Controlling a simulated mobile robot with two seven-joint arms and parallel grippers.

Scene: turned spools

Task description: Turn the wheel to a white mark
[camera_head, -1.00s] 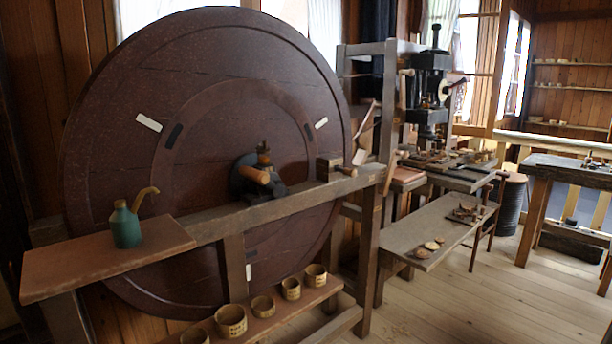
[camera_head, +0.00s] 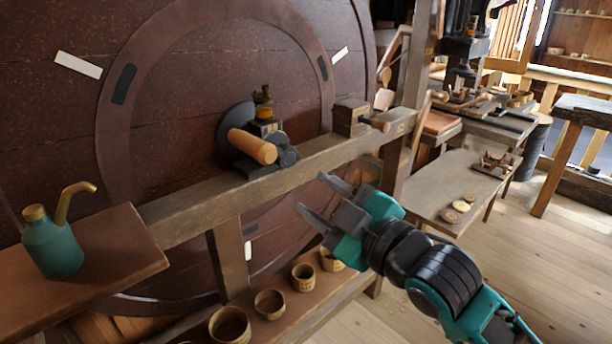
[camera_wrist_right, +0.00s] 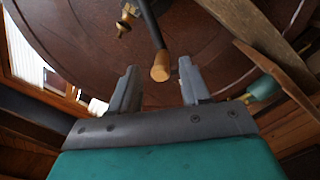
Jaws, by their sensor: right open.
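The big dark red-brown wheel (camera_head: 190,90) stands upright behind a wooden beam. White marks show on its face at upper left (camera_head: 79,65), upper right (camera_head: 340,54) and low down (camera_head: 248,249); dark marks (camera_head: 123,84) lie on its inner ring. A wooden crank handle (camera_head: 252,146) sticks out at the hub, and its end also shows in the right wrist view (camera_wrist_right: 160,68). My right gripper (camera_head: 312,194) is open and empty, below and right of the handle, apart from it. In the right wrist view the handle end appears beyond and between the open fingers (camera_wrist_right: 158,88). My left gripper is not in view.
The beam (camera_head: 290,168) runs across the wheel's front, with a small wooden block (camera_head: 350,118) on it. A green oil can (camera_head: 52,243) stands on the left shelf (camera_head: 120,245). Several small wooden cups (camera_head: 270,303) stand on the low shelf. A bench (camera_head: 430,195) is at right.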

